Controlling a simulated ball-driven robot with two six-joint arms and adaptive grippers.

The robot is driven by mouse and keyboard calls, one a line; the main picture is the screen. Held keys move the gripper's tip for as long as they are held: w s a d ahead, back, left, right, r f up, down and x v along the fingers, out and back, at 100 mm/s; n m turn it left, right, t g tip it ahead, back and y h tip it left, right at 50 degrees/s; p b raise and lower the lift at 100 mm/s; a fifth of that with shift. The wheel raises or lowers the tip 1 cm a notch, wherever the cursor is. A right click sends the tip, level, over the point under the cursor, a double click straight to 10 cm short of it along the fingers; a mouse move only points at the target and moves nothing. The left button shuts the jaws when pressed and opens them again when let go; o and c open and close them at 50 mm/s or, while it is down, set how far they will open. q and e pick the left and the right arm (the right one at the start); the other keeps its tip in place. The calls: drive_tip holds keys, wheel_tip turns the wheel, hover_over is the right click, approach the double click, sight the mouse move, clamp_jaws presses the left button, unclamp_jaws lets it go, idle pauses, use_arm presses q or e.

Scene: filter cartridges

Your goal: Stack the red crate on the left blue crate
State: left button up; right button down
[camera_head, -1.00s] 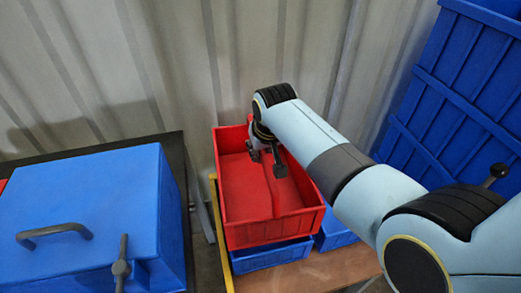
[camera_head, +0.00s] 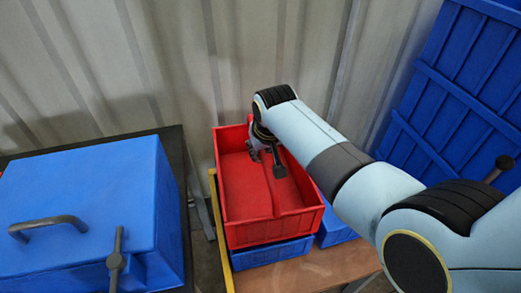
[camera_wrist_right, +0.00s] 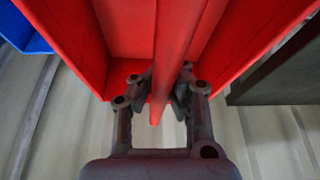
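The red crate (camera_head: 228,205) sits over the left blue crate (camera_head: 270,254), with part of that crate showing below its front edge. It looks level and lined up; I cannot tell whether it fully rests there. My right gripper (camera_head: 267,162) is down inside the red crate near its back end. In the right wrist view, its two fingers (camera_wrist_right: 162,92) stand on either side of the red crate's raised middle bar (camera_wrist_right: 171,45). Whether the pads press on the bar is unclear. My left gripper is out of view.
Another blue crate (camera_head: 334,231) stands to the right, partly hidden by my right arm. Both are on a wooden-topped table (camera_head: 318,268). A large blue box with a handle (camera_head: 85,205) stands on a dark table at left. Blue panels (camera_head: 455,80) and a corrugated wall (camera_head: 150,60) bound the space.

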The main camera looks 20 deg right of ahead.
sight(265, 154)
drive_tip(key=shift+w+f+b, duration=0.1)
drive_tip(key=shift+f+b, duration=0.4)
drive_tip(key=shift+f, duration=0.15)
drive_tip(key=c, duration=2)
unclamp_jaws()
drive_tip(key=o, duration=0.6)
drive_tip(key=shift+f, duration=0.1)
drive_tip(key=v, duration=0.7)
drive_tip(key=shift+r, duration=0.3)
